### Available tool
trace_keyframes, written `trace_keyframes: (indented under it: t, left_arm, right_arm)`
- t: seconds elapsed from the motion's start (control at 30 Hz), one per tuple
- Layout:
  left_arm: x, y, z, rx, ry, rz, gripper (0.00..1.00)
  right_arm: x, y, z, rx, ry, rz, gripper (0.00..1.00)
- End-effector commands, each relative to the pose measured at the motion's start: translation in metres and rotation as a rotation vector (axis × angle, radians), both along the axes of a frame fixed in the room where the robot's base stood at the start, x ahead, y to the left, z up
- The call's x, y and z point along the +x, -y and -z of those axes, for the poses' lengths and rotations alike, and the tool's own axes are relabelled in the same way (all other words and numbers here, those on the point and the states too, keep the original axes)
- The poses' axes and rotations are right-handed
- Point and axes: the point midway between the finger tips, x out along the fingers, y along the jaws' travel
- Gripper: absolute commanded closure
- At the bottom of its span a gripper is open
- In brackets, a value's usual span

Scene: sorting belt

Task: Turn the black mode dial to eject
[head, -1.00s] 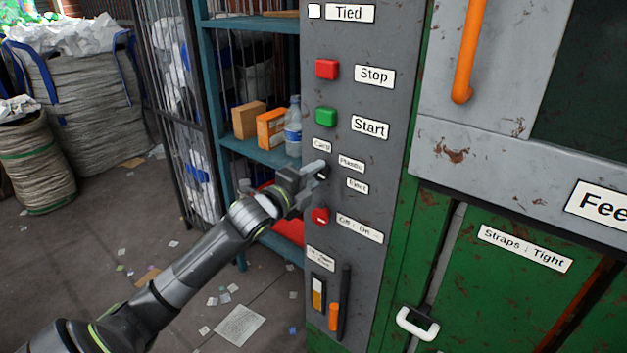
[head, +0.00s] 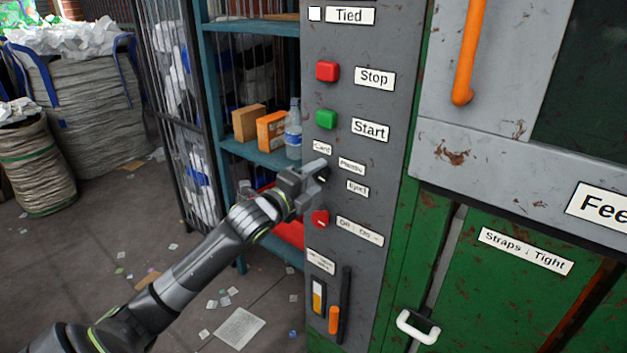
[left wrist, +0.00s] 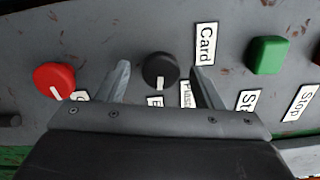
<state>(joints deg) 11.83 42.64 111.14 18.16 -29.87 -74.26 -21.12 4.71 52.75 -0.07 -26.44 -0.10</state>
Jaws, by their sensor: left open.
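The black mode dial (left wrist: 160,70) is on the grey control panel, with a white mark pointing down in the left wrist view toward the partly hidden Eject label (left wrist: 155,101). The Plastic label (left wrist: 186,94) and Card label (left wrist: 206,44) are close by. My left gripper (left wrist: 164,78) is open, with one finger on each side of the dial and a visible gap to both. In the head view my left gripper (head: 318,170) is at the panel and hides most of the dial; the Eject label (head: 357,188) is to its right. My right gripper is not in view.
A red knob (head: 320,218) is just below the gripper. The green Start button (head: 326,118) and red Stop button (head: 327,71) are above. An orange-handled slider (head: 334,318) is lower down. A blue shelf (head: 265,152) with boxes and a bottle stands left of the panel.

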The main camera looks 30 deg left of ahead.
Motion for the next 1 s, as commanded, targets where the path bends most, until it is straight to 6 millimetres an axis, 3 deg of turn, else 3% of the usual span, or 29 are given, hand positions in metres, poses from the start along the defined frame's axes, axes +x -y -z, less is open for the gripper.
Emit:
trace_keyframes:
  t: [0.27,0.6,1.0]
  left_arm:
    - [-0.013,-0.002,0.000,0.003,-0.001,-0.001,0.40]
    - [-0.068,-0.006,-0.001,0.005,-0.004,-0.001,0.40]
    - [-0.120,-0.009,-0.001,0.004,-0.004,0.002,0.40]
  right_arm:
    - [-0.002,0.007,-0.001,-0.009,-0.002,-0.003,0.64]
    - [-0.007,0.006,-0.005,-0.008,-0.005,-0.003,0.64]
    - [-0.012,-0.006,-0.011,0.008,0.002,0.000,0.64]
